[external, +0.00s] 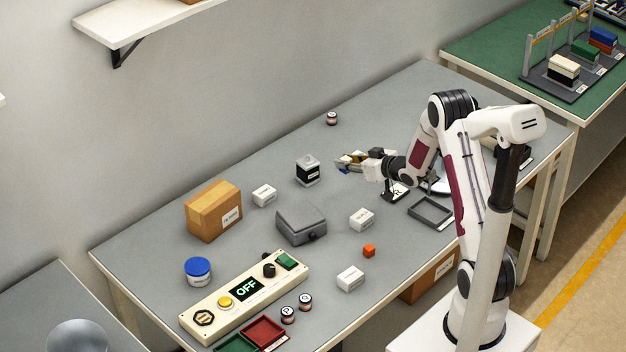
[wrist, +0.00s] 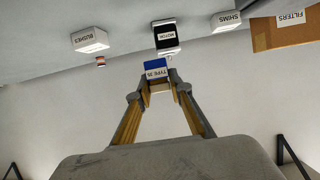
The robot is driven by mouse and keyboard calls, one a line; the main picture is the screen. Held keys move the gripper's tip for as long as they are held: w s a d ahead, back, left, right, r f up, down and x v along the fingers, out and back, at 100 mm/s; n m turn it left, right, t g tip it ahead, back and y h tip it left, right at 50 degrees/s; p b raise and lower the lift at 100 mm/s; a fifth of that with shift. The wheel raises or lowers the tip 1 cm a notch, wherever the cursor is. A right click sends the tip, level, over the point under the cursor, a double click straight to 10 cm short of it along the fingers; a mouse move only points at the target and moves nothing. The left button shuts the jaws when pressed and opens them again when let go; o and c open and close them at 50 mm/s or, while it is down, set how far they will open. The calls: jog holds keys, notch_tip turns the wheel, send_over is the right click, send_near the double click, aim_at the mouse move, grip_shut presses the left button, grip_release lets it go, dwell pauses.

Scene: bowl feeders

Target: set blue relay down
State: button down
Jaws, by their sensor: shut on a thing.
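My gripper (external: 347,162) is shut on the blue relay (wrist: 156,68), held between the fingertips (wrist: 158,88) in the wrist view. The relay has a blue body and a white label. Only a small bit of blue (external: 345,171) shows under the fingers in the external view. The gripper points left and is above the grey table (external: 230,265); the exact height is hard to tell. In the external view it is to the right of a black box with a grey top and a white label (external: 307,172), apart from it.
White cartons (external: 264,195) (external: 361,219) (external: 350,278), a grey box (external: 301,224), a brown carton (external: 214,212) and a control panel reading OFF (external: 225,302) stand on the table. An empty grey tray (external: 449,224) lies near the arm. A green table (external: 500,46) holds a rack of coloured relays.

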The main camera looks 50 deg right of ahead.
jog(key=shift+s+d+f+h, duration=0.3)
jog(key=shift+s+d+f, duration=0.1)
jog(key=shift+d, duration=0.1)
jog(key=s+a+r, duration=0.2)
jog(key=a+r, duration=0.3)
jog(key=a, duration=0.6)
jog(key=s+a+r, duration=0.2)
jog(key=a+r, duration=0.3)
jog(key=a, duration=0.7)
jog(key=shift+r+y, duration=0.25)
jog(key=shift+y, duration=0.15)
jog(key=shift+d, duration=0.1)
